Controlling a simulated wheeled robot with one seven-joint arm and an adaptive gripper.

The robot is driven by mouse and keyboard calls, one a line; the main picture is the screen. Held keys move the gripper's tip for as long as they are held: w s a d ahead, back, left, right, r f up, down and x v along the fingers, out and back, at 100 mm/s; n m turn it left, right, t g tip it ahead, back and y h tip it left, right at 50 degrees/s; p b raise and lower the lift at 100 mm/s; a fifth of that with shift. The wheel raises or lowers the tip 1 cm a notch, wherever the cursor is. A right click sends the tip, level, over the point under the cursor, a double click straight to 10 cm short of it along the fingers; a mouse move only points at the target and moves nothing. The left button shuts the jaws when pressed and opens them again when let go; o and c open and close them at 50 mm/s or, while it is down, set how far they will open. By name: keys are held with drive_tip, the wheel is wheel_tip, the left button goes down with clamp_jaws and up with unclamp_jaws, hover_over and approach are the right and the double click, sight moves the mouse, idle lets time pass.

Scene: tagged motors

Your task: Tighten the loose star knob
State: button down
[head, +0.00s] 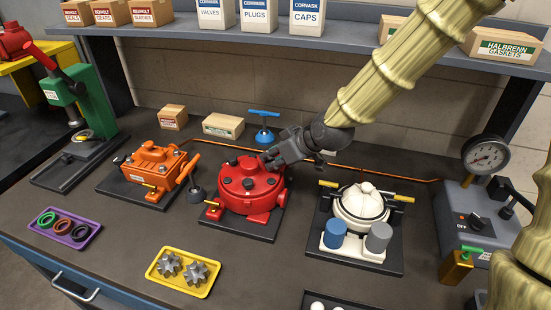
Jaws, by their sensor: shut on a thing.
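The red round motor (238,200) sits on a dark base plate in the middle of the bench. Dark knobs show on its lid, one near the front (248,183) and one at the back (232,161). My gripper (269,160) reaches in from the upper right, tilted, with its fingertips at the right edge of the lid. It is shut on a star knob there, which the fingers mostly hide. How far that knob stands off the lid cannot be seen.
The orange motor (149,170) stands to the left and the white motor (361,203) to the right. A blue-handled valve (264,130) is close behind my gripper. A yellow tray (168,283) with gears lies in front. The shelf (330,31) overhangs the back.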

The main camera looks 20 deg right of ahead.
drive_tip(key=shift+a+r+m+t+h, duration=0.15)
drive_tip(key=shift+m+t+h, duration=0.25)
drive_tip(key=shift+m+h, duration=0.5)
drive_tip(key=c, duration=1.2)
unclamp_jaws()
drive_tip(key=v, duration=0.7)
drive_tip(key=shift+s+d+r, duration=0.2)
drive_tip(key=shift+s+d, duration=0.05)
drive_tip(key=shift+s, duration=0.05)
